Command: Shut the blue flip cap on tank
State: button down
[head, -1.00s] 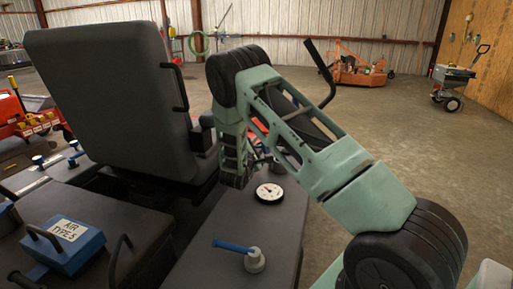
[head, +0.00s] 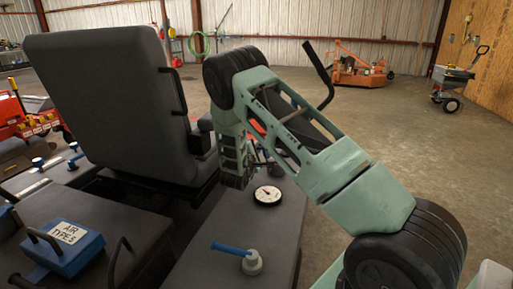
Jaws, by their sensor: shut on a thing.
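A blue flip cap (head: 231,248) sticks out to the left from a pale round neck (head: 252,263), standing open on the dark top of the machine (head: 210,277) at the lower middle of the head view. My pale green arm reaches from the lower right up and back, then bends down beyond a round dial gauge (head: 268,195). My gripper cannot be made out; the end of the arm is hidden behind its own links. Nothing is seen touching the flip cap.
A large black seat (head: 105,110) stands at the left, with a blue box (head: 68,246) marked "AIR TYPE-5" in front of it. Smaller blue caps (head: 38,162) show farther left. Open concrete floor (head: 430,150) lies at the right, with an orange implement (head: 358,70) and a wheeled spreader (head: 452,85) beyond.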

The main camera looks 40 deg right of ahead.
jog(key=s+m, duration=0.1)
jog(key=m, duration=0.1)
jog(key=d+r+m, duration=0.1)
jog(key=m, duration=0.1)
jog(key=s+m+p, duration=0.1)
jog(key=m, duration=0.1)
jog(key=shift+s+d+r, duration=0.35)
jog(key=shift+r, duration=0.05)
jog(key=shift+s+d+f+m+b, duration=0.1)
jog(key=shift+s+d+m+b, duration=0.4)
jog(key=shift+m, duration=0.75)
jog(key=shift+s+d+f+m+b, duration=0.15)
jog(key=shift+s+m, duration=0.5)
jog(key=shift+m, duration=0.55)
jog(key=shift+s+d+m+b, duration=0.2)
jog(key=shift+s+d+m, duration=0.3)
jog(key=shift+m, duration=0.75)
jog(key=shift+s+a, duration=0.1)
jog(key=shift+a, duration=0.05)
